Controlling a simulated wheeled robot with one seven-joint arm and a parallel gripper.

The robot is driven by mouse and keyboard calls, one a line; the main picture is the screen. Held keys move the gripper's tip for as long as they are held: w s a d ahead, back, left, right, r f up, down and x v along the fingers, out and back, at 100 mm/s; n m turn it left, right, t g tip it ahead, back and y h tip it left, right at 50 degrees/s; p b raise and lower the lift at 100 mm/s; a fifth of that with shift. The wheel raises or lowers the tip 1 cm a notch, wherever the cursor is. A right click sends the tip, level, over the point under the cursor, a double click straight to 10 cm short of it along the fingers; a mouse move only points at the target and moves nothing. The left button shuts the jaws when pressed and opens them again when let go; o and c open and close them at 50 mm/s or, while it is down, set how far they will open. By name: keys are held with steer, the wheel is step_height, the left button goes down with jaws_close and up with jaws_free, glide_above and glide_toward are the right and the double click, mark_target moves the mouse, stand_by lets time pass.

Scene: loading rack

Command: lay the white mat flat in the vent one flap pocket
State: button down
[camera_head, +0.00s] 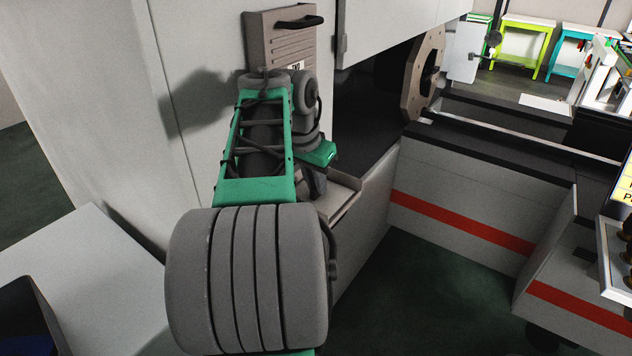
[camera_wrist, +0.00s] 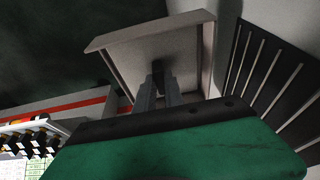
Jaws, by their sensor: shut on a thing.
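The vent one flap pocket (camera_head: 345,196) stands open low on the machine, below the vent panel; my arm hides part of it in the head view. In the wrist view the pocket shows as a shallow tray with a raised rim (camera_wrist: 108,40). A pale flat sheet, apparently the white mat (camera_wrist: 185,55), fills much of its inside; I cannot tell whether it touches the floor all over. My gripper (camera_wrist: 160,78) reaches over the near side of the pocket, its fingers close together. It is shut on what appears to be the mat's near part. The exact grip is dark and unclear.
The vent panel (camera_head: 265,35) with a black handle (camera_head: 298,23) rises above the pocket. Dark slats (camera_wrist: 265,75) stand close at the right in the wrist view. A machine bed with a red stripe (camera_head: 460,222) stands to the right. Green floor (camera_head: 410,290) is open below.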

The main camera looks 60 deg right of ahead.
steer(key=c, duration=1.4)
jaws_free()
steer(key=shift+o, duration=0.2)
steer(key=p+v, duration=0.2)
steer(key=v, duration=0.5)
steer(key=shift+r, duration=0.35)
steer(key=shift+a, duration=0.15)
